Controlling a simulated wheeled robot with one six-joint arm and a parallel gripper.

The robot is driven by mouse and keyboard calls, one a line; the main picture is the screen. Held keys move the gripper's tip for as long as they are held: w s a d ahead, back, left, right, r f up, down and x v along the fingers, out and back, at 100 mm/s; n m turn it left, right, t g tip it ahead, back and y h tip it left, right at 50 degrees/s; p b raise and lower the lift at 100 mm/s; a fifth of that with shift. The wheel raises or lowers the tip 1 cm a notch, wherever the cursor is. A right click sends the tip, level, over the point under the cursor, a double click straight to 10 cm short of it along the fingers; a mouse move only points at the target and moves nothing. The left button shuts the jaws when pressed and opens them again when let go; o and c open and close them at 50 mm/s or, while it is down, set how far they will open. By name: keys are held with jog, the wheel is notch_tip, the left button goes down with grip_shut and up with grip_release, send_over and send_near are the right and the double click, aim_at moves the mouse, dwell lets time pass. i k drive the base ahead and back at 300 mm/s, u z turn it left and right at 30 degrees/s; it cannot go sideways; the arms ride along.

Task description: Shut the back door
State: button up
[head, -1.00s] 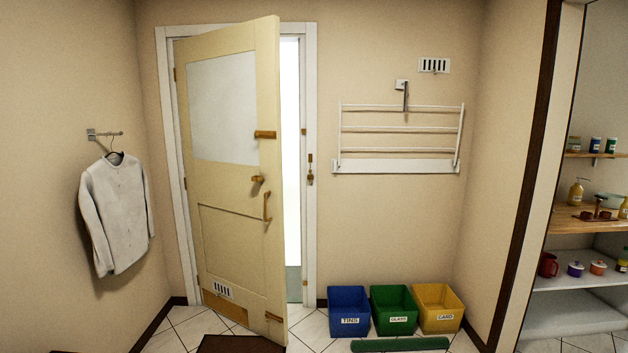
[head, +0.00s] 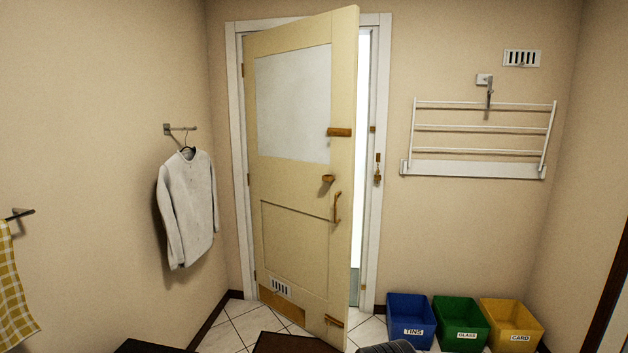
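The back door (head: 290,205) is cream with a pale upper panel and stands ajar in its white frame (head: 386,60). It is hinged on the left, and its right edge swings into the room. A bright gap shows between that edge and the frame. On its right side are a wooden latch block (head: 339,132), a round knob (head: 327,178) and a pull handle (head: 337,207). A small bolt (head: 334,321) sits near the bottom. My gripper is not in view.
Blue, green and yellow bins (head: 462,323) stand right of the doorway. A dark mat (head: 290,342) lies before the door. A grey shirt (head: 187,208) hangs left, a checked cloth (head: 14,290) far left.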

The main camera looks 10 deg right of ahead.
aim_at(301, 76)
jog(key=z, duration=0.25)
jog(key=i, duration=1.1)
jog(key=u, duration=0.35)
jog(key=i, duration=1.35)
jog(key=u, duration=0.55)
